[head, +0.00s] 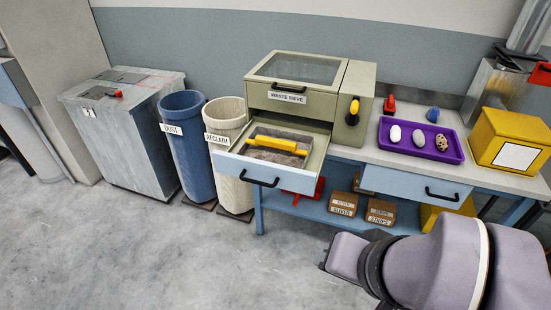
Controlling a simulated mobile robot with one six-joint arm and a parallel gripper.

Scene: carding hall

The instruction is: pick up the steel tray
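A shallow grey tray (265,158) with a yellow bar handle (276,144) across it sits in the pulled-out drawer (229,164) of the waste sieve (309,97). It looks like the steel tray, and brownish-grey fibrous matter lies in it. The drawer has pale walls and a black front pull. My arm's grey-mauve links cross the lower right, in front of the bench and apart from the drawer. No gripper fingers can be made out.
A blue DUST bin (184,142) and a cream RECLAIM bin (229,117) stand left of the drawer. A purple tray (458,152) with three egg-shaped lumps and a yellow box (509,126) are on the bench (377,156). The floor in front is clear.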

